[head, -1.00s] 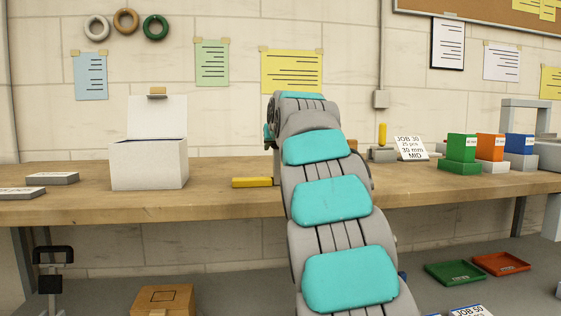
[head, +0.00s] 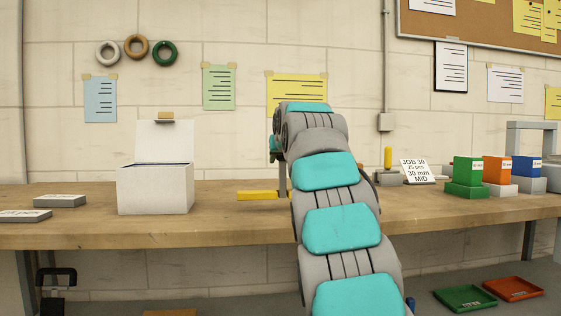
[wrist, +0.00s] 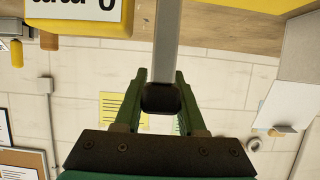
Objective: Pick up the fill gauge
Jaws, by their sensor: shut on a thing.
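The fill gauge shows as a yellow bar (head: 262,195) with an upright grey post (head: 283,180) at its right end, left of my arm over the bench. In the wrist view, the grey post (wrist: 167,45) runs down from the top edge to a dark end (wrist: 160,98). My gripper (wrist: 160,92) has its green fingers closed on either side of that dark end. A yellow part with a white label (wrist: 75,14) is at the upper left there; I cannot tell if it belongs to the gauge. My arm hides the gauge's right side in the head view.
A white open box (head: 155,188) stands on the wooden bench (head: 90,228) to the left. To the right are a job card (head: 417,171) and green (head: 467,172), orange (head: 497,170) and blue (head: 528,167) blocks. Bench space between box and gauge is clear.

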